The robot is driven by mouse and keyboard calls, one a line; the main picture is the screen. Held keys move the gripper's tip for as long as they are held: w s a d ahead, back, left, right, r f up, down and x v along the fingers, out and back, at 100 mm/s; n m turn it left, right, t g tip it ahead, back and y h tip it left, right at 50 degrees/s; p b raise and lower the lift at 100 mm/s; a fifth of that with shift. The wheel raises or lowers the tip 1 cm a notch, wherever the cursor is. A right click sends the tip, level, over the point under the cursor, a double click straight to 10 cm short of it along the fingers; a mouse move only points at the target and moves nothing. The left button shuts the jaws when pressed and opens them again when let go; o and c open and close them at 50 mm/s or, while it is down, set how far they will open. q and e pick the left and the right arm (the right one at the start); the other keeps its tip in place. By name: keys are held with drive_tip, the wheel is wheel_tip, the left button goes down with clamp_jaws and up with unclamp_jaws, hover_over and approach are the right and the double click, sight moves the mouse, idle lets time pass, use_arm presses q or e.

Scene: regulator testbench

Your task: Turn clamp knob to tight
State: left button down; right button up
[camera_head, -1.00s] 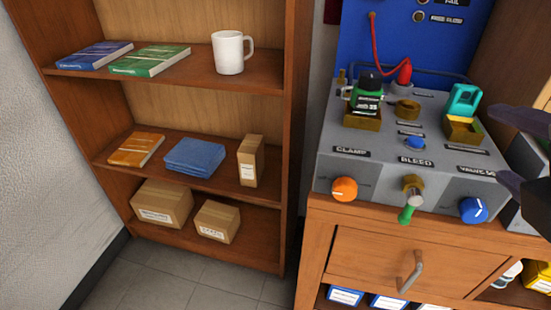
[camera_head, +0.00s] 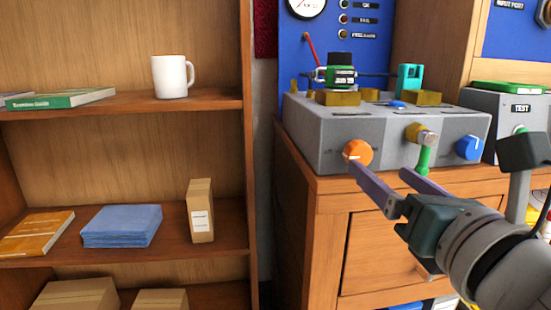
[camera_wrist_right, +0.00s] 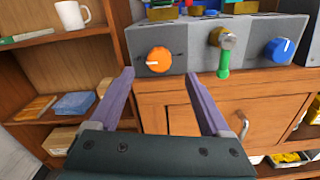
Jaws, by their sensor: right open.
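The orange clamp knob (camera_head: 358,152) is on the left of the grey testbench's (camera_head: 330,150) front face. It also shows in the right wrist view (camera_wrist_right: 158,60), with a white pointer mark. My right gripper (camera_head: 382,174) is open and empty, with its two purple fingers reaching toward the bench front. In the head view the left finger's tip overlaps the knob's lower edge; I cannot tell if they touch. In the right wrist view the knob appears beyond and between the fingers (camera_wrist_right: 160,76). My left gripper is out of view.
A brass valve with a green handle (camera_head: 423,158) and a blue knob (camera_head: 469,147) are to the right on the same face. A wooden cabinet (camera_head: 330,225) stands below. A shelf with a white mug (camera_head: 172,77) is at left. A grey test box (camera_head: 510,110) stands at right.

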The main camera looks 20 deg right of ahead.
sight(361, 157)
drive_tip(key=x, duration=0.6)
drive_tip(key=shift+c, duration=0.2)
clamp_jaws()
idle(0.4)
